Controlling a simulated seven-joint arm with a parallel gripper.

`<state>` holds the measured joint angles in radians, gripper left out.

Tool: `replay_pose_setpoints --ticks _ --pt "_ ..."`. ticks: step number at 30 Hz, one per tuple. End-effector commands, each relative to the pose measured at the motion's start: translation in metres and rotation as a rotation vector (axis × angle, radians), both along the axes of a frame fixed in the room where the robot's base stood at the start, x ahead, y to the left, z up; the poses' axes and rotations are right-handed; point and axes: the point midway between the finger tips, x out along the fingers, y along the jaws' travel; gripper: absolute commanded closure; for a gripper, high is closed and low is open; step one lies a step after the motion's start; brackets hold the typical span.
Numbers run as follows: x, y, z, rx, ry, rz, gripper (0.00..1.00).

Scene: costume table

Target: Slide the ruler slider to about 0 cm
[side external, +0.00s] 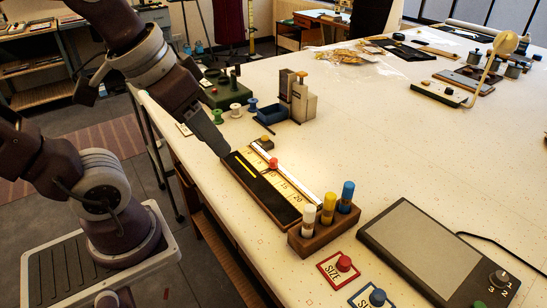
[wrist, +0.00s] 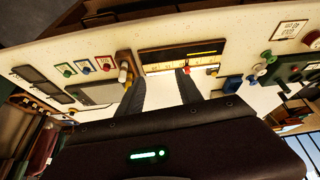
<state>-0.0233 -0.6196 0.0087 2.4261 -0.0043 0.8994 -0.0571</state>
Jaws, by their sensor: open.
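The ruler board (side external: 262,194) lies on the table, black with a cream numbered scale and a white track along one side. Its red slider knob (side external: 273,162) stands partway along the track, between the far end and the 15 mark; the exact reading is unclear. In the wrist view the red knob (wrist: 187,71) appears beside the right fingertip, and the ruler board (wrist: 180,48) lies beyond the fingers. My gripper (wrist: 160,75) is open and empty, its fingers apart. In the side view my gripper (side external: 217,146) hangs near the far-left end of the board, apart from the knob.
A wooden holder (side external: 318,238) with white, yellow and blue capped tubes stands at the board's near end. A grey tablet device (side external: 410,245) lies to the right. Spools (side external: 235,110), a blue tray (side external: 270,114) and grey blocks (side external: 303,104) stand beyond the board. The table's middle is clear.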

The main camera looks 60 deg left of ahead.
Motion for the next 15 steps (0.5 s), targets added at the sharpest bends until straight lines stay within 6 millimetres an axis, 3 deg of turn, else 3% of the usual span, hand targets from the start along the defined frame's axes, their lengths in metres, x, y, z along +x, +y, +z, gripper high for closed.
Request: replay_pose_setpoints --ticks 5,9,12,15 --pt "0.094 0.031 -0.018 -0.095 0.201 0.299 0.57" --pt "0.155 0.063 -0.063 -0.139 0.329 0.523 0.57" --pt "0.178 0.08 -0.093 -0.152 0.386 0.626 0.57" --pt "0.187 0.089 -0.109 -0.157 0.412 0.678 0.57"
